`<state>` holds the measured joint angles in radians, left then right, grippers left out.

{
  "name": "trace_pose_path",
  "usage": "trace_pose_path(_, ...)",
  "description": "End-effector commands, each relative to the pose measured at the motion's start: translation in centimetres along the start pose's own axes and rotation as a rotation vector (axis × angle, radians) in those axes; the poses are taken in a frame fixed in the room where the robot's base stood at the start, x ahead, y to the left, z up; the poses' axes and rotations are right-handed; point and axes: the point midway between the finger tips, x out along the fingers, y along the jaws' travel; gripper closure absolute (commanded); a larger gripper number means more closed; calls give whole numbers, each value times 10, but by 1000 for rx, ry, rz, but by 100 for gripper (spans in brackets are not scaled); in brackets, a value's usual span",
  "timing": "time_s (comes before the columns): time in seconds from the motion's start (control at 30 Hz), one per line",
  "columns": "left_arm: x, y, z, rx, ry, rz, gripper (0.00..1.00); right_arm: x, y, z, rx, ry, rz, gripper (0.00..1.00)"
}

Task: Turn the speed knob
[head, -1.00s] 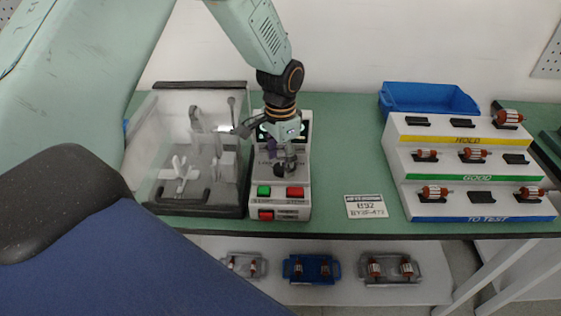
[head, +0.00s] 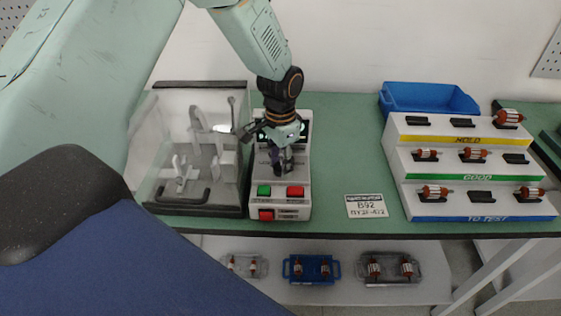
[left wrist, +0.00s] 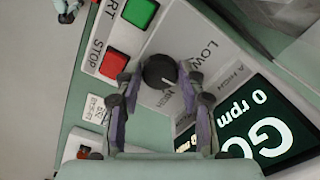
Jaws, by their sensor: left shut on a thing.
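The speed knob (left wrist: 160,72) is a round black dial with a pale pointer mark, on the light control box (head: 294,190). In the head view the left gripper (head: 281,165) reaches down over the box and hides most of the knob. The box's display (left wrist: 258,128) reads "0 rpm" and "GO". My right gripper is not in view.
A green START button (head: 264,190) and a red STOP button (head: 295,192) sit just in front of the knob. A clear-walled enclosure (head: 197,150) stands close on the left.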

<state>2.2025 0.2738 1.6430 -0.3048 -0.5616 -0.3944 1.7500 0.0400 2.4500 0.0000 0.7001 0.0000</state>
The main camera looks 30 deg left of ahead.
Motion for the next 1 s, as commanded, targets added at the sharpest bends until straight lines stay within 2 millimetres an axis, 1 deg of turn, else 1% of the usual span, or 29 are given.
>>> trace_pose_path(0.03, -1, 0, 0, 0, -1, 0, 88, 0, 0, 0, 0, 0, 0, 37)
trace_pose_path(0.1, -1, 0, 0, 0, -1, 1, 92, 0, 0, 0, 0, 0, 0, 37)
trace_pose_path(0.27, -2, 0, 0, -10, -1, 0, 92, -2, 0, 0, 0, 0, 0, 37)
trace_pose_path(0.47, -3, 0, 0, -81, -2, 1, 92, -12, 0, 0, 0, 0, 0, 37)
trace_pose_path(0.67, -5, 1, 0, -227, -3, 0, 92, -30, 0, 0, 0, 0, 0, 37)
trace_pose_path(1.0, -5, 1, 0, -535, -2, 0, 92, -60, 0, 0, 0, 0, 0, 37)
